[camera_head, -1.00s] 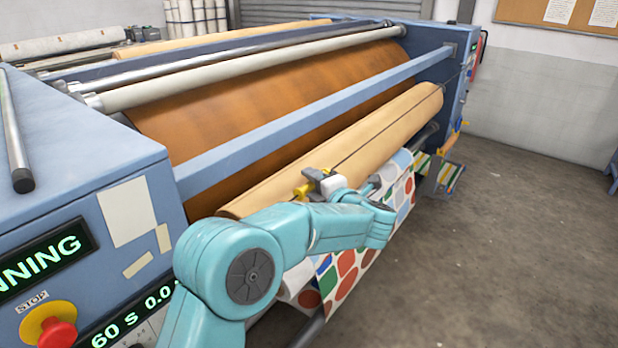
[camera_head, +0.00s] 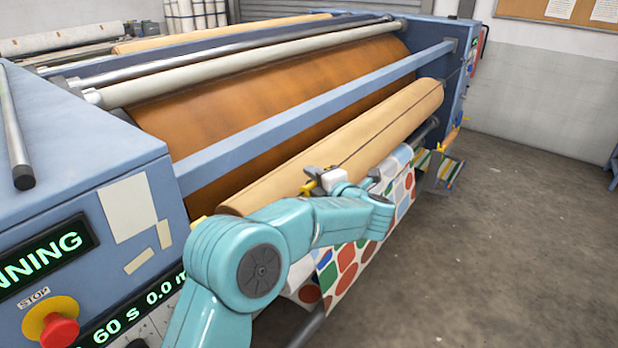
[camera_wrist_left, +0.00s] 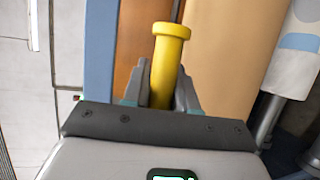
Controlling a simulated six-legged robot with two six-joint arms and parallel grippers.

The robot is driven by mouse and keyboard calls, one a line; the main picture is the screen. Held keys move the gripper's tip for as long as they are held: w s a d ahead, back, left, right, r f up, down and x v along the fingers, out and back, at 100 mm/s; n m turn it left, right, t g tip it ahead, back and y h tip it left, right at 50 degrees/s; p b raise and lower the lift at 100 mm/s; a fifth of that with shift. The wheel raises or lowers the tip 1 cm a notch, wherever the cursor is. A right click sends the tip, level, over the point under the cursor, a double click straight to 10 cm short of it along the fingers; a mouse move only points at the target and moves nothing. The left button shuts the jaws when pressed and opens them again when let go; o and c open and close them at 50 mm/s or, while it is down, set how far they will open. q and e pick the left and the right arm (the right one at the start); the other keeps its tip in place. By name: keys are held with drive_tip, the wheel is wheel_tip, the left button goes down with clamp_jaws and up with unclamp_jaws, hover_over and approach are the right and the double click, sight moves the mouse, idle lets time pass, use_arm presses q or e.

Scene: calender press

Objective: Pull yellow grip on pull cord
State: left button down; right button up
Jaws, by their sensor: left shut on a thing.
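The yellow grip (camera_wrist_left: 168,62) stands between the two fingers of my left gripper (camera_wrist_left: 160,92) in the left wrist view. The fingers are shut on it, and its flanged end sticks out past them. In the head view my left gripper (camera_head: 315,182) is in front of the large tan roll, and a small yellow part of the grip (camera_head: 306,188) shows beside it. A thin dark line, which may be the pull cord (camera_head: 372,138), runs along the roll. My right gripper is not in view.
The blue calender press (camera_head: 290,125) fills the left and middle, with a tan roll (camera_head: 400,115) along its front. Patterned fabric (camera_head: 345,270) hangs below my arm. A red stop button (camera_head: 58,330) is on the panel at lower left. The floor at right is clear.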

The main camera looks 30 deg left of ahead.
use_arm(q)
drive_tip(key=d, duration=0.2)
drive_tip(key=shift+s+d+f, duration=0.1)
drive_tip(key=shift+s+d, duration=0.05)
drive_tip(key=shift+d, duration=0.2)
drive_tip(key=c, duration=1)
unclamp_jaws()
drive_tip(key=shift+d, duration=0.1)
drive_tip(key=shift+o, duration=0.2)
drive_tip(key=shift+s+d, duration=0.1)
drive_tip(key=b+v, duration=0.2)
drive_tip(key=v, duration=1.4)
